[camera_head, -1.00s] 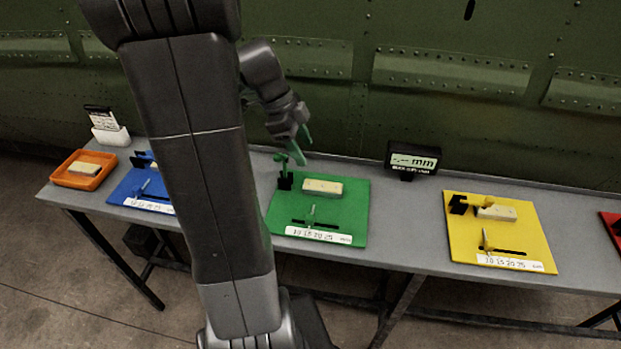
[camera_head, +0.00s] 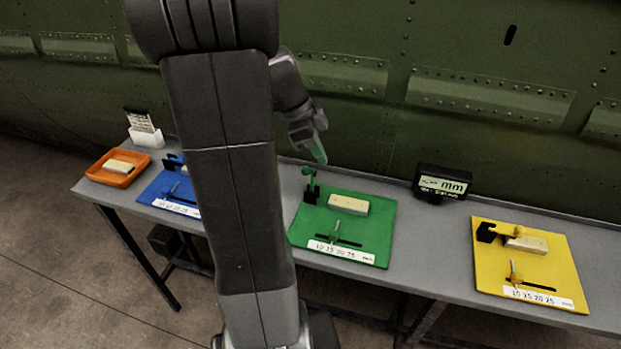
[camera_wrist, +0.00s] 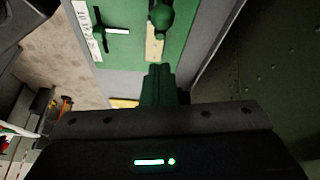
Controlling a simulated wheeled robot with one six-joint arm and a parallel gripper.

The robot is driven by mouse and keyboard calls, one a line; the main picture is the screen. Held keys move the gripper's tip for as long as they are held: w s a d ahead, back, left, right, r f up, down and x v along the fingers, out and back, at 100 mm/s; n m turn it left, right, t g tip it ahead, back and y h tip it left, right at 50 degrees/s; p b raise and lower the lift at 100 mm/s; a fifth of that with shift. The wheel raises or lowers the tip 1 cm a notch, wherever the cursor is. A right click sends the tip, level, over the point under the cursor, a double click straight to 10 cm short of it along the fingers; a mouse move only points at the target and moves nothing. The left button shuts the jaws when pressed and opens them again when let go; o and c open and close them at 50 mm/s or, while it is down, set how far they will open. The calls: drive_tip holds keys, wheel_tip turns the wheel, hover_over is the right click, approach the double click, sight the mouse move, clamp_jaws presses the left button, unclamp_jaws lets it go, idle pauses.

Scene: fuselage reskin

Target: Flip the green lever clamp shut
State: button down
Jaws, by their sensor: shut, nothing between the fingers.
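The green lever clamp (camera_head: 310,183) stands at the back left of the green board (camera_head: 375,245), its lever raised on a black bracket. A cream block (camera_head: 348,204) lies on the board just right of it. My gripper (camera_head: 320,158) is shut and empty, its green fingertips just above and slightly right of the lever's top. In the wrist view, my shut fingers (camera_wrist: 158,82) point at the lever's round green knob (camera_wrist: 161,16), with a small gap showing. The cream block (camera_wrist: 154,50) is partly hidden behind the knob and fingers.
The blue board (camera_head: 165,195) and an orange tray (camera_head: 112,180) lie to the left. The yellow board (camera_head: 530,265) is at the right. A black display reading mm (camera_head: 443,184) stands at the table's back. The riveted green fuselage wall (camera_head: 450,60) rises close behind.

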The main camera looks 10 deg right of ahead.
drive_tip(key=w+a+r+n+t+h, duration=0.1)
drive_tip(key=w+a+r+n, duration=0.1)
drive_tip(key=a+n, duration=0.4)
drive_tip(key=w+a+r+n+t+h, duration=0.1)
drive_tip(key=w+a+r+n, duration=0.2)
drive_tip(key=a+n, duration=0.4)
drive_tip(key=shift+v, duration=0.95)
drive_tip(key=shift+w, duration=0.1)
drive_tip(key=s+d+r+p+x, duration=0.1)
drive_tip(key=s+x, duration=0.1)
drive_tip(key=x, duration=1)
drive_tip(key=shift+d+f+p, duration=0.25)
drive_tip(key=shift+d+p, duration=0.05)
drive_tip(key=shift+d, duration=0.1)
drive_tip(key=shift+s+d, duration=0.1)
drive_tip(key=shift+s, duration=0.05)
